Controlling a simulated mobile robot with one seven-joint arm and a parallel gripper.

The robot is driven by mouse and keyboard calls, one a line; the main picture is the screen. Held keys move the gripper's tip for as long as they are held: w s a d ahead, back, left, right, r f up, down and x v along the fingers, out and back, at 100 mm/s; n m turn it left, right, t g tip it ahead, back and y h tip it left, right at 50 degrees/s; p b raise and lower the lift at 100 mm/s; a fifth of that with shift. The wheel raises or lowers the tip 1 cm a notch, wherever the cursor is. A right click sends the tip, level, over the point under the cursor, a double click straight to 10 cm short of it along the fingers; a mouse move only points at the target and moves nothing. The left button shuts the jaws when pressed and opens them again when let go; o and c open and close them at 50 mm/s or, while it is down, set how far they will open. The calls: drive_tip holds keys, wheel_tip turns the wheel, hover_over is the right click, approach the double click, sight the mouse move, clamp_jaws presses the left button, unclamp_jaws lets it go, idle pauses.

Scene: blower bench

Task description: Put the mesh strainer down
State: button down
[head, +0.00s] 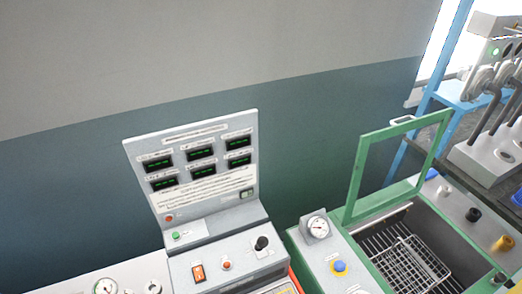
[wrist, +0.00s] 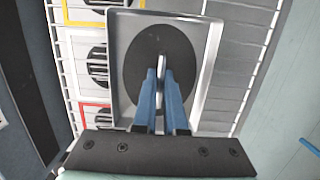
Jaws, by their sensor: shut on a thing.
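In the wrist view, the blue fingers of my gripper (wrist: 162,75) are close together, shut on a thin pale piece that shows between their tips. A dark oval (wrist: 138,62), which looks like the mesh strainer, lies around and behind the fingertips. My fingers hide its middle, and I cannot make out its mesh. Behind it is a grey rectangular tray (wrist: 207,75) with a raised, pale rim. I cannot tell whether the oval touches the tray. In the head view neither my gripper nor the strainer shows.
White rack wires (wrist: 255,60) run beside the tray, and framed panels (wrist: 92,60) lie on its left. In the head view, a green-framed lid (head: 395,165) stands open over a bay holding a wire basket (head: 412,262). A console (head: 198,170) with displays stands left of it.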

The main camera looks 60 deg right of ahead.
drive_tip(key=c, duration=1)
unclamp_jaws()
drive_tip(key=shift+f, duration=0.1)
drive_tip(key=r, duration=0.4)
drive_tip(key=a+r, duration=0.1)
drive_tip(key=r, duration=0.3)
drive_tip(key=w+r, duration=0.1)
drive_tip(key=r, duration=0.3)
drive_tip(key=shift+a+r, duration=0.1)
drive_tip(key=shift+a, duration=0.15)
